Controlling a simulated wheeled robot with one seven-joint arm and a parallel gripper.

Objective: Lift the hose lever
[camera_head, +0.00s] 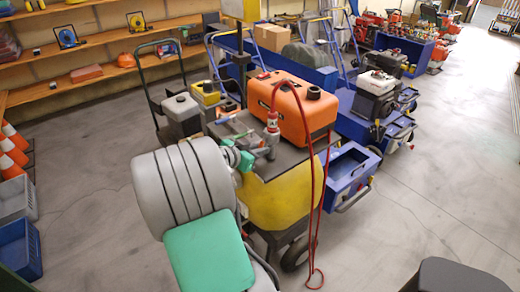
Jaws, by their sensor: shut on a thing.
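A red hose (311,150) arches up from a grey and red fitting (272,127) on the dark top of a yellow-sided machine, then hangs down its front to the floor. The hose lever is not clearly made out; small grey parts show around the foot of the fitting. My gripper (258,154) is at these parts, at the left of the fitting, beside the orange tank. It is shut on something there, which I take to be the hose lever. The fingertips are small and partly hidden, and the wrist covers the near left side of the machine top.
An orange tank (305,112) stands just behind the fitting. A blue drawer (347,172) juts out on the right. Several machines stand in a row behind. Shelves (110,85) and orange cones (14,142) are at left. The floor (430,190) at right is clear.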

